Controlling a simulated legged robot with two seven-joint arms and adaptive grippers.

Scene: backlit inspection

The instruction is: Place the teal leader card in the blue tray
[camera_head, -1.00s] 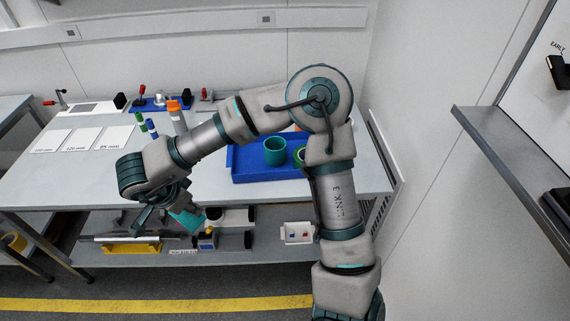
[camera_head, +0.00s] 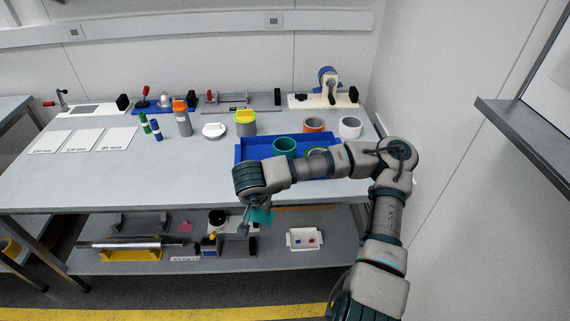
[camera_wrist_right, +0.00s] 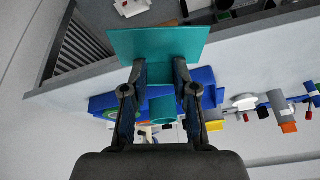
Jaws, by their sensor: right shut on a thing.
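The teal leader card (camera_wrist_right: 160,43) is held between the two fingers of my right gripper (camera_wrist_right: 161,65) in the right wrist view. In the head view my right gripper (camera_head: 252,212) is shut on the card (camera_head: 262,215), just in front of the table's front edge, with the card mostly hidden by the hand. The blue tray (camera_head: 241,148) lies on the table behind the hand, its right part hidden by my arm. The tray holds a teal cup-like roll (camera_head: 284,147) and a partly hidden green ring. My left gripper is not in view.
White cards (camera_head: 82,140) lie at the table's left. A grey bottle with orange cap (camera_head: 183,120), a yellow-topped grey can (camera_head: 245,123), an orange-and-grey roll (camera_head: 314,126) and a white roll (camera_head: 350,128) stand behind and beside the tray. A lower shelf (camera_head: 275,250) carries parts.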

